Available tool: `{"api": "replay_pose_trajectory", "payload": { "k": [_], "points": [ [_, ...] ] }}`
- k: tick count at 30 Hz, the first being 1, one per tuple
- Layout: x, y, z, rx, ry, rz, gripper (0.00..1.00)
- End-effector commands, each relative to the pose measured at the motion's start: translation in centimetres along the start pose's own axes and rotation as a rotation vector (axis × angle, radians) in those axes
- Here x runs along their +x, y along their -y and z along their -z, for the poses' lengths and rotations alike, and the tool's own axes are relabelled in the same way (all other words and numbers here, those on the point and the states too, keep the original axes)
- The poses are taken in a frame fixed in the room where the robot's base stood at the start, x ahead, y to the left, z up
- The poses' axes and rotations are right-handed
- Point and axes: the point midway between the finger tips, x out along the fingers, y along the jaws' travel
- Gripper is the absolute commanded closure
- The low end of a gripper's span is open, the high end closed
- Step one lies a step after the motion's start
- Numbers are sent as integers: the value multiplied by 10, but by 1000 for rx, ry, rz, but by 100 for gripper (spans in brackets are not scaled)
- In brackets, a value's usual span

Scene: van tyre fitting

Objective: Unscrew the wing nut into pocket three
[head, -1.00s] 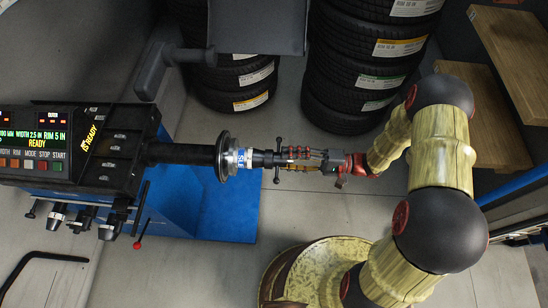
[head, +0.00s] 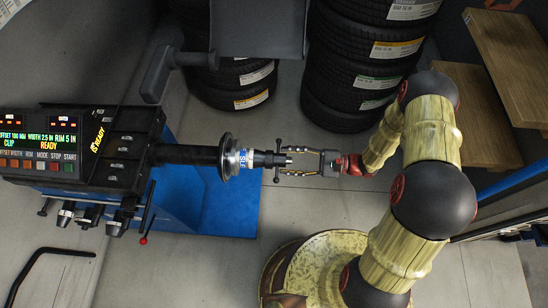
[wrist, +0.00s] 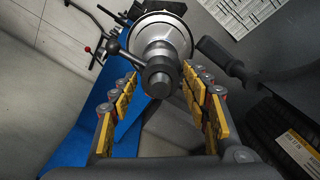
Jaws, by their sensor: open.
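The yellow finger pads show either side of the hub in the wrist view. The balancer's black top (head: 122,140) has several small recesses; I see no pocket numbers.
The balancer's lit control panel (head: 40,140) is at left, above a blue base (head: 225,205). Tyre stacks (head: 345,75) stand behind, with a dark hood (head: 258,28) between them. Wooden shelves (head: 475,110) are at right.

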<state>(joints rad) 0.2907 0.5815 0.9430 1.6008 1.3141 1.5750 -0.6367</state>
Motion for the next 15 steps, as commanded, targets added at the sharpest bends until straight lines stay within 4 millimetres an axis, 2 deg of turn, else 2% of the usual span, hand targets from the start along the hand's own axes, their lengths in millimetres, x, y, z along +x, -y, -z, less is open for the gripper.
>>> {"api": "replay_pose_trajectory", "payload": {
  "k": [15],
  "points": [
    [0, 1, -1, 383, 0, 0, 53]
  ]
}}
